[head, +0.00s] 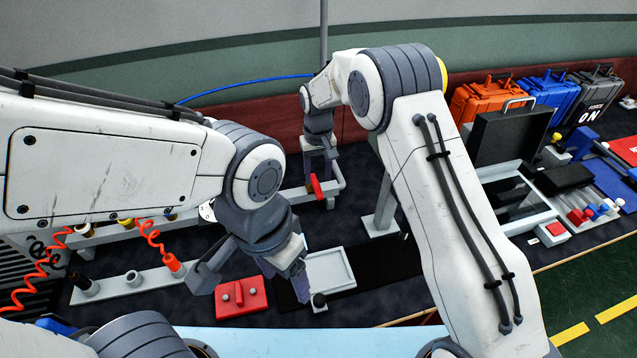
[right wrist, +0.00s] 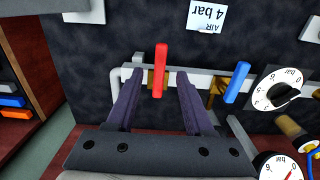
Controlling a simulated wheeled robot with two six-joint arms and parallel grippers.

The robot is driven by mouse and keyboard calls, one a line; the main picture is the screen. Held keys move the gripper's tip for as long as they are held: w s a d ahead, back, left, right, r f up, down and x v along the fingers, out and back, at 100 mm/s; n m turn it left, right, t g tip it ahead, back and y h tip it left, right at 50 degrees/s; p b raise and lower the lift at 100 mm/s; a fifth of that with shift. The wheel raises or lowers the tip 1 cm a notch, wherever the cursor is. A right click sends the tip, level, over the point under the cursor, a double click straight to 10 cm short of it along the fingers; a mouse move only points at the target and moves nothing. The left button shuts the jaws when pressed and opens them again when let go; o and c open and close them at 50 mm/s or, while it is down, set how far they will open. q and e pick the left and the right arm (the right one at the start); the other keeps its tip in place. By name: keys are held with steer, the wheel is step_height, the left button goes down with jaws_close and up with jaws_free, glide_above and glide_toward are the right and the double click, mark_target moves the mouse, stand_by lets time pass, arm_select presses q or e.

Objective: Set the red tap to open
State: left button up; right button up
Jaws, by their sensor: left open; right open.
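The red tap (right wrist: 160,70) has a red lever on a brass body, fitted to a grey pipe (right wrist: 205,76). In the right wrist view its lever stands nearly upright in the picture, across the pipe. My right gripper (right wrist: 158,92) is open, with one finger on each side of the lever and visible gaps to both. In the head view the red tap (head: 316,187) shows just below my right gripper (head: 318,160). My left gripper (head: 252,280) is open and empty, low over the front of the bench, around the red box's area.
A blue tap (right wrist: 237,82) sits right of the red one on the pipe, near a white dial (right wrist: 282,88). A red box (head: 240,298) and a white tray (head: 330,272) lie near my left gripper. Coloured cases (head: 485,98) stand at the back right.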

mark_target(318, 189)
step_height(318, 189, down, 5)
steer(key=shift+r+p, duration=0.1)
steer(key=shift+p, duration=0.3)
jaws_close()
stand_by(1.3)
